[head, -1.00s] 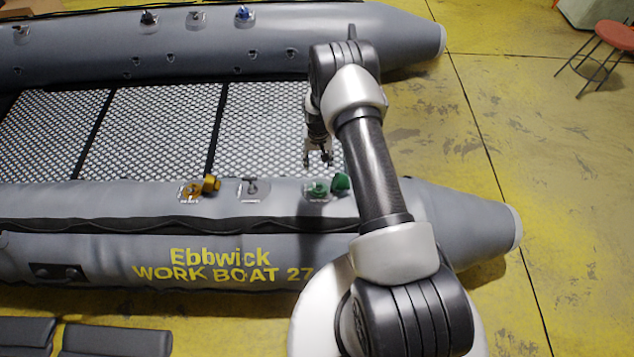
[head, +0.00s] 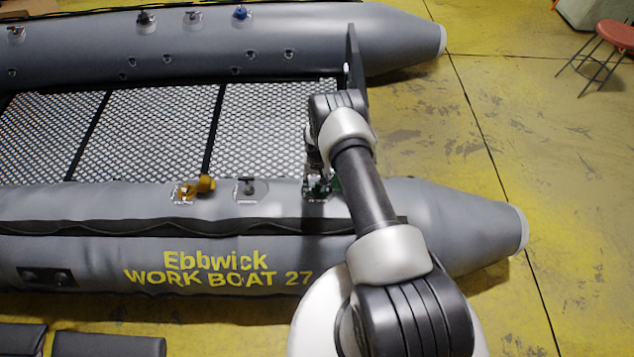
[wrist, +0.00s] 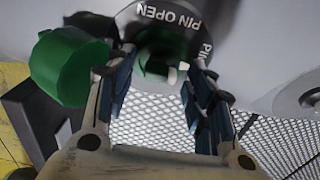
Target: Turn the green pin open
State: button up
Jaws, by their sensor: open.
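The green pin (wrist: 158,68) sits in a dark round valve on the grey boat tube. Curved white lettering on the black ring (wrist: 168,16) around it reads PIN OPEN. A green cap (wrist: 62,68) hangs beside the valve, left of it in the wrist view. My gripper (wrist: 157,80) is open, with one finger on each side of the pin. I cannot tell whether either finger touches it. In the head view my gripper (head: 318,186) is down at the near tube and hides most of the green valve.
A grey valve (head: 248,188) and a valve with a yellow cap (head: 205,184) sit left along the same tube. The boat's mesh floor (head: 150,130) lies behind. The far tube (head: 330,40) carries more valves. A red stool (head: 615,35) stands at far right.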

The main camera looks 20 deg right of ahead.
jog(key=shift+c, duration=0.4)
jog(key=c, duration=1)
jog(key=shift+n, duration=0.4)
jog(key=n+y, duration=0.1)
jog(key=n, duration=0.2)
jog(key=shift+s+d+n, duration=0.1)
jog(key=shift+d+n, duration=0.05)
jog(key=shift+n, duration=0.25)
jog(key=n, duration=0.4)
jog(key=shift+d+n+y, duration=0.1)
jog(key=shift+n+y, duration=0.2)
jog(key=shift+y, duration=0.1)
jog(key=n, duration=0.4)
jog(key=shift+d+y, duration=0.1)
jog(key=shift+y, duration=0.3)
jog(key=n+g, duration=0.1)
jog(key=n, duration=0.3)
jog(key=shift+d, duration=0.1)
jog(key=shift+n, duration=0.4)
